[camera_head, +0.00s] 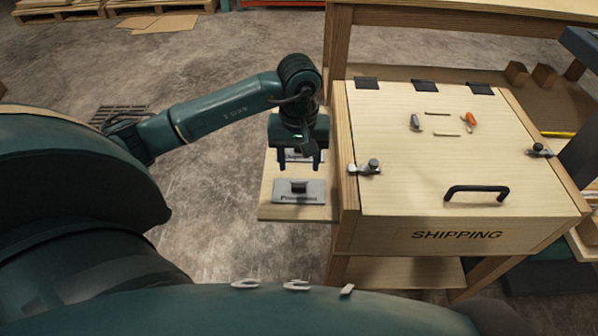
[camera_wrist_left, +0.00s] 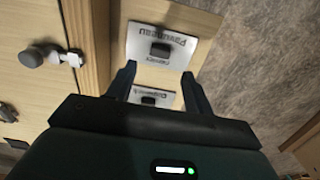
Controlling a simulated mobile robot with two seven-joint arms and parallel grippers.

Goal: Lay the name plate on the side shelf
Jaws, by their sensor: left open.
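The side shelf (camera_head: 268,200) is a pale wooden board on the left of the shipping box. Two grey name plates with black block grips lie flat on it. The nearer plate (camera_head: 313,193) is fully visible; it also shows in the left wrist view (camera_wrist_left: 185,47). The farther plate (camera_head: 291,157) is partly hidden behind my left gripper (camera_head: 299,167). In the left wrist view, this farther plate (camera_wrist_left: 163,103) shows between the two open fingers of the gripper (camera_wrist_left: 160,70). The gripper points down over the shelf with nothing held. My right gripper is not in view.
The wooden box (camera_head: 400,205) marked SHIPPING stands right of the shelf, its lid closed. A metal latch (camera_head: 366,168) stands up beside the shelf. Open floor lies left.

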